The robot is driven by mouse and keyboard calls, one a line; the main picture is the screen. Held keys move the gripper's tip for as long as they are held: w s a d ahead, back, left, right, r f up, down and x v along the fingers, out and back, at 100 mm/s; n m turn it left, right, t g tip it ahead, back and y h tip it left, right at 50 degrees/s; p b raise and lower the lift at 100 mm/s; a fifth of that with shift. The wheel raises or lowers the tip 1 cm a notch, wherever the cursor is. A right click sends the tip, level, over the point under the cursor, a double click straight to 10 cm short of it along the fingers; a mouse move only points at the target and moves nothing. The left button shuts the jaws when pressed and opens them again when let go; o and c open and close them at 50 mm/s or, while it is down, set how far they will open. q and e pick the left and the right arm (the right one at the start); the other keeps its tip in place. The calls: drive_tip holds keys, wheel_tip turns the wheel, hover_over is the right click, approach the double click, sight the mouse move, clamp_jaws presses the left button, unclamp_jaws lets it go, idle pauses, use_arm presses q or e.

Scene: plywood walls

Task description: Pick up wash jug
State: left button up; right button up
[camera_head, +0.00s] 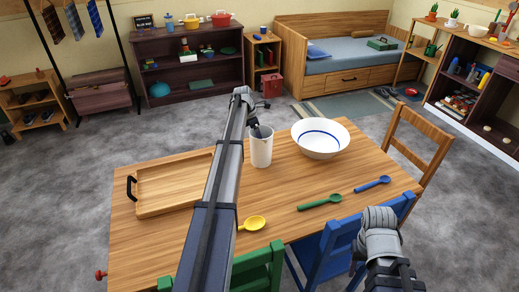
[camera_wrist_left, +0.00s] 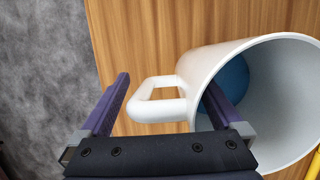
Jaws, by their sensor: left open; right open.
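The white wash jug (camera_head: 261,152) stands upright on the wooden table (camera_head: 275,195). In the left wrist view the jug (camera_wrist_left: 255,62) shows its open mouth and its handle (camera_wrist_left: 150,100). My left gripper (camera_head: 257,132) is over the jug's top. In the left wrist view the left gripper (camera_wrist_left: 165,98) is open, one finger outside the handle and the other inside the mouth, with handle and wall between them. Something blue (camera_wrist_left: 234,78) shows inside the jug. My right gripper (camera_head: 378,238) is at the lower right, apart from the jug, its fingers hard to make out.
A white bowl (camera_head: 320,138) with a blue ring stands right of the jug. A wooden tray (camera_head: 172,184) lies to the left. Yellow (camera_head: 254,223), green (camera_head: 320,202) and blue (camera_head: 372,184) spoons lie along the near side. Chairs stand at the near and right edges.

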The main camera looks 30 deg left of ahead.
use_arm(q)
drive_tip(key=shift+c, duration=0.4)
clamp_jaws()
drive_tip(key=shift+r, duration=0.1)
idle(0.3)
